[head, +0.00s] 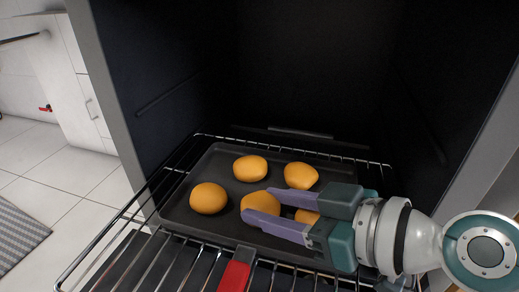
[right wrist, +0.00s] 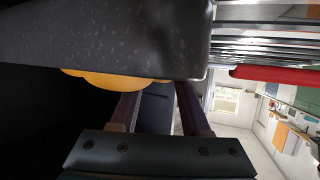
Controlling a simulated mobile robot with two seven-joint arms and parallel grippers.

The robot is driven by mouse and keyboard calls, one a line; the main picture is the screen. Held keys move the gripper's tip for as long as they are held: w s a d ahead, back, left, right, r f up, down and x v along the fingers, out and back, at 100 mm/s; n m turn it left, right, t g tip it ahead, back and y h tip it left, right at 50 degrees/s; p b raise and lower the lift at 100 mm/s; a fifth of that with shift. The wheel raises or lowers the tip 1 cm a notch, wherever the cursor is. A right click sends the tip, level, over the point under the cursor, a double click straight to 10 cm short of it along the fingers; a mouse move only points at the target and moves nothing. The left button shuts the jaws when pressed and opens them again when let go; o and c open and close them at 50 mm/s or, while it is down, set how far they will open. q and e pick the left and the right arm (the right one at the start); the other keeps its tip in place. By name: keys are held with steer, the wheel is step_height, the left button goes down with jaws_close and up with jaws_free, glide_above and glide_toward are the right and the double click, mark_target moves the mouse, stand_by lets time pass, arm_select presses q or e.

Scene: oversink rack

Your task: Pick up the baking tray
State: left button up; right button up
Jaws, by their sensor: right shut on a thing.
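The baking tray (head: 223,160) is dark grey and shallow, and sits on the wire oven rack. Several round orange buns lie in it, such as one at the left (head: 208,199) and one at the back (head: 250,168). My right gripper (head: 258,203) reaches in from the right, over the tray. Another bun is partly hidden behind the gripper. In the right wrist view the tray wall (right wrist: 100,40) is close and hides the fingertips. My left gripper is not in view.
The wire rack (head: 190,262) is pulled out of the dark oven (head: 290,70) and has a red piece (head: 235,275) at its front. The oven walls stand close on both sides. White cabinets (head: 80,75) and tiled floor are at the left.

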jaws_close()
steer(key=shift+r, duration=0.1)
stand_by(0.3)
